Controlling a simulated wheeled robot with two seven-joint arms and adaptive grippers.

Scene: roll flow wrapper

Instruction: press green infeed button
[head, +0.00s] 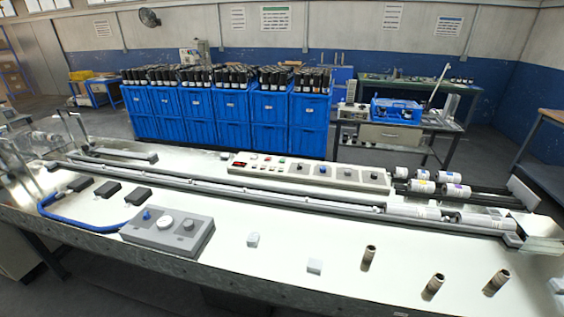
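A long pale control panel (310,173) stands at the back of the white table, beyond the long rails. It has a red lit display (240,164) at its left end, a group of small buttons beside it, and several grey square plates with knobs to the right. The buttons are too small for me to tell surely which one is the green infeed button. Neither of my grippers shows in the head view, and nothing of mine covers the panel.
A grey box with a dial (168,230) sits at the front left, near a blue hose (80,218). Long rails (230,188) cross the table before the panel. White rolls (455,191) lie at right.

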